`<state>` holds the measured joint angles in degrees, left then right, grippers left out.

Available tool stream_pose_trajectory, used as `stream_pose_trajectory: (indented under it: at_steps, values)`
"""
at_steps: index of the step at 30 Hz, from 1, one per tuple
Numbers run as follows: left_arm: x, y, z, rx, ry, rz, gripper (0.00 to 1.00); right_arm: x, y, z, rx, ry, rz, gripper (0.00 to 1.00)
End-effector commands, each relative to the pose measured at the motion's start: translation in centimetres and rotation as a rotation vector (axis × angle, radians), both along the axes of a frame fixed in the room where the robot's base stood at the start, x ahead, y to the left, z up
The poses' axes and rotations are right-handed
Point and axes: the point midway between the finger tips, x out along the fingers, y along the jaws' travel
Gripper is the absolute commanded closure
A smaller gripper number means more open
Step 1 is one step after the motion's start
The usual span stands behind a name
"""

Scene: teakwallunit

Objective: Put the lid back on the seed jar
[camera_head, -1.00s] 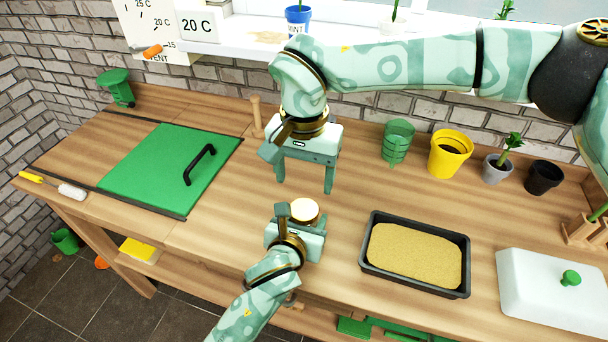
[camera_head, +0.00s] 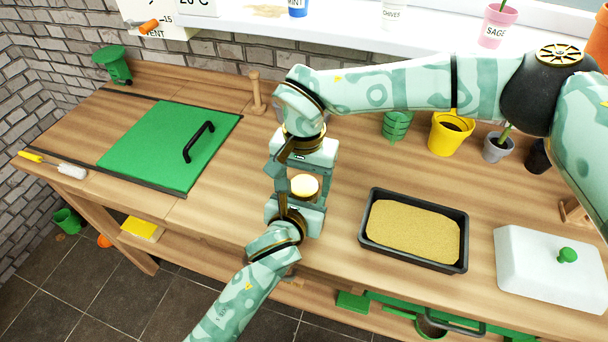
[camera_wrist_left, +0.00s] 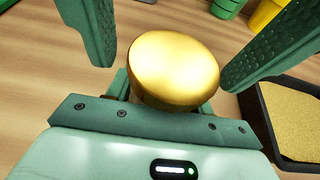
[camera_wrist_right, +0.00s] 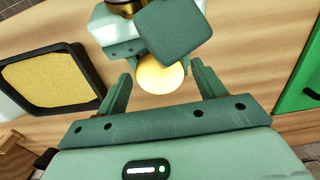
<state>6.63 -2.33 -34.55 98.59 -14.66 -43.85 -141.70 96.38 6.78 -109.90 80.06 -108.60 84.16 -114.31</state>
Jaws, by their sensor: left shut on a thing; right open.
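The round gold lid (camera_wrist_left: 174,68) shows in the left wrist view, and as a pale disc in the head view (camera_head: 304,187) and the right wrist view (camera_wrist_right: 160,76). My left gripper (camera_head: 302,200) is shut on it from the near side; its fingertips are mostly hidden. My right gripper (camera_head: 301,178) is open, reaching in from the far side. Its fingers (camera_wrist_right: 160,85) stand on either side of the lid, with gaps visible in the left wrist view. I cannot make out the seed jar; the grippers and lid hide what lies beneath.
A black tray of sand-coloured grain (camera_head: 371,245) and a white cover with green knob (camera_head: 540,280) lie to the right. A green board with a black handle (camera_head: 150,145) is at left. Pots, including a yellow one (camera_head: 440,140), line the back.

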Motion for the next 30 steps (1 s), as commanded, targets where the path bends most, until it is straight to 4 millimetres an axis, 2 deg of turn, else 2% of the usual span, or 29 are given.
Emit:
stream_pose_trajectory:
  at_steps: [1, 5, 6, 7, 14, 21, 29, 30]
  values:
    - [0.01, 0.00, 0.02, 0.000, 0.000, 0.000, 1.00, 0.00, 0.00, 0.02, 0.000, 0.000, 0.000, 0.34]
    - [0.00, -0.01, 0.01, 0.000, 0.000, 0.000, 1.00, 0.00, 0.00, 0.03, 0.000, 0.000, 0.000, 0.70]
    - [0.00, 0.00, 0.01, 0.000, 0.000, 0.000, 1.00, 0.00, 0.00, 0.03, 0.000, 0.000, 0.000, 0.77]
    - [0.00, 0.00, 0.01, 0.000, 0.000, 0.000, 1.00, 0.00, 0.00, 0.03, 0.000, 0.000, 0.000, 0.77]
    - [0.00, 0.00, 0.01, 0.000, 0.000, 0.000, 1.00, 0.01, 0.00, 0.05, 0.000, 0.000, -0.007, 0.79]
    - [0.00, 0.00, 0.01, 0.000, 0.000, 0.000, 1.00, 0.01, 0.01, 0.04, -0.002, 0.000, -0.277, 0.79]
    - [0.00, -0.01, 0.01, 0.000, 0.000, 0.000, 1.00, 0.01, 0.01, 0.04, -0.002, 0.001, -0.293, 0.79]
    - [0.00, -0.01, 0.00, 0.000, 0.000, 0.000, 1.00, 0.01, 0.01, 0.04, -0.002, 0.001, -0.293, 0.43]
